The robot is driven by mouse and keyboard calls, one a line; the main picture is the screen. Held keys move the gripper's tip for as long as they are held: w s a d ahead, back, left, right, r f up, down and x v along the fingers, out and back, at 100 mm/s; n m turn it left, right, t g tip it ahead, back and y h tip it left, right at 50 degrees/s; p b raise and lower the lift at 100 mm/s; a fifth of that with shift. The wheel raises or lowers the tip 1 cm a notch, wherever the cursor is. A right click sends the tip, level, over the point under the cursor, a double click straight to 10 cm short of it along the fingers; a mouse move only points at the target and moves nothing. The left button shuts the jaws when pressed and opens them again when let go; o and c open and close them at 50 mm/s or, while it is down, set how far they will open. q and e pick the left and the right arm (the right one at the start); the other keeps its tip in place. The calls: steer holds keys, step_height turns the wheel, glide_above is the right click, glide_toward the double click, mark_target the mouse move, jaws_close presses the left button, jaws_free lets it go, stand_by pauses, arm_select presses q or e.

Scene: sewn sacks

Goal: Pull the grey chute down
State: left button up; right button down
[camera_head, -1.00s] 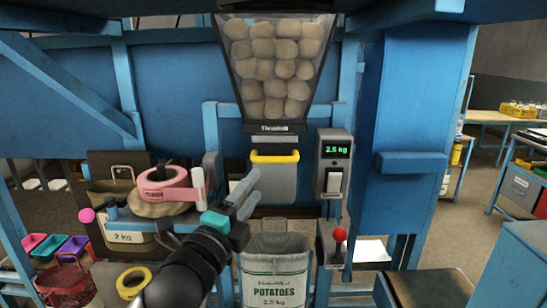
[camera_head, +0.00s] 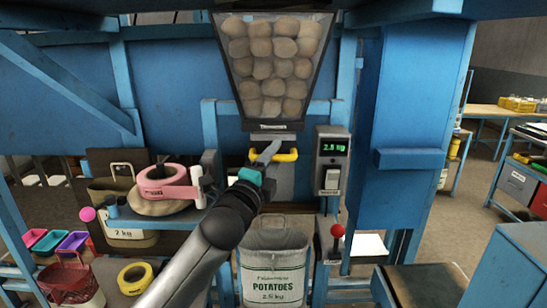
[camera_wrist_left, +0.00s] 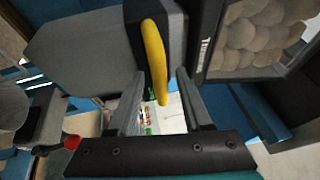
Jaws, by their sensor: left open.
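The grey chute (camera_head: 281,182) hangs under the potato hopper (camera_head: 272,68), with a yellow handle (camera_head: 288,156) across its top. My left gripper (camera_head: 266,150) is open at the handle and hides part of the chute. In the left wrist view the yellow handle (camera_wrist_left: 153,50) reaches between the two open fingers (camera_wrist_left: 160,78), with a gap to the right finger. I cannot tell whether it touches the left one. The grey chute (camera_wrist_left: 80,50) fills the upper left there. My right gripper is not in view.
A potato sack (camera_head: 274,262) stands open below the chute. A scale box (camera_head: 333,160) reading 2.5 kg and a red-knobbed lever (camera_head: 337,232) are just to the right. A pink tape dispenser (camera_head: 165,185) sits on a shelf to the left, with yellow tape (camera_head: 135,278) below.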

arm_select(q)
jaws_close()
stand_by(0.4)
steer(key=shift+r, duration=0.1)
stand_by(1.0)
